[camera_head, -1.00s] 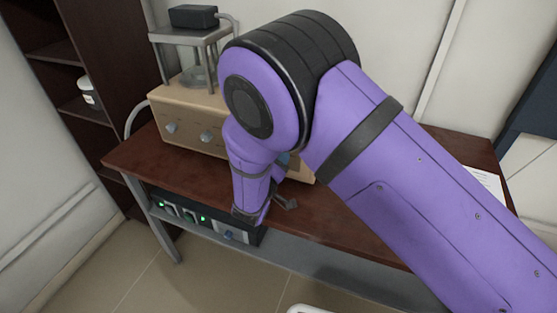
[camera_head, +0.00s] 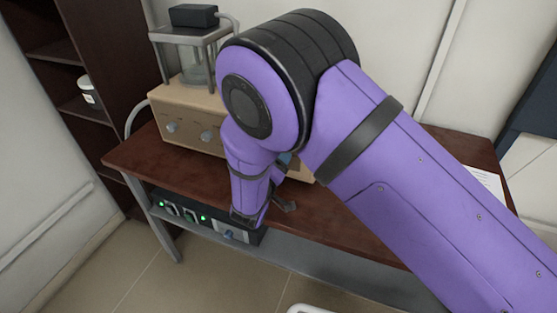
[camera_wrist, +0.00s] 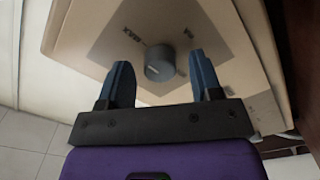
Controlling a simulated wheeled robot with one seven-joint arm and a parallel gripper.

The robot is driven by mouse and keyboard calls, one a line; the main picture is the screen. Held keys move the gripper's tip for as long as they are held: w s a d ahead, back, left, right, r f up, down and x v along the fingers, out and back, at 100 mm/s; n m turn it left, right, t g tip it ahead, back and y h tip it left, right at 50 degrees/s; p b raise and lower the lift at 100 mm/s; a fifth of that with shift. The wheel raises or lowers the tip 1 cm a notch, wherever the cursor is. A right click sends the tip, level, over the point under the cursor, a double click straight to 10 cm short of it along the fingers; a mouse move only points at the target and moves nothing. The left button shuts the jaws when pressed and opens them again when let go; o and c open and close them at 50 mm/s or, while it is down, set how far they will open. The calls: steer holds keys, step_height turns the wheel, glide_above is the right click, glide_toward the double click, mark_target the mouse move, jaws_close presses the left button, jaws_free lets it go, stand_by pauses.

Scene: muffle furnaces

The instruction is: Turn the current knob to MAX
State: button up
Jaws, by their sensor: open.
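A round grey knob (camera_wrist: 160,62) sits on the beige panel (camera_wrist: 95,38) of a box in the wrist view. A light mark shows on its face, and the word MAX is printed beside it, upper left in the picture. My gripper (camera_wrist: 161,80) is open, with one blue finger on each side of the knob. I see a gap on both sides, and I cannot tell how deep the fingers reach. In the head view the beige unit (camera_head: 185,110) stands on the table with two knobs showing.
A glass vessel under a metal stand (camera_head: 190,40) is on top of the unit. The brown table (camera_head: 330,215) has a lower shelf holding a black box (camera_head: 205,220) with green lights. Paper (camera_head: 485,182) lies at the right. A dark shelf unit (camera_head: 100,60) stands left.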

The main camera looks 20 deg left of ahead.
steer(key=s, duration=1)
steer(key=shift+a, duration=0.4)
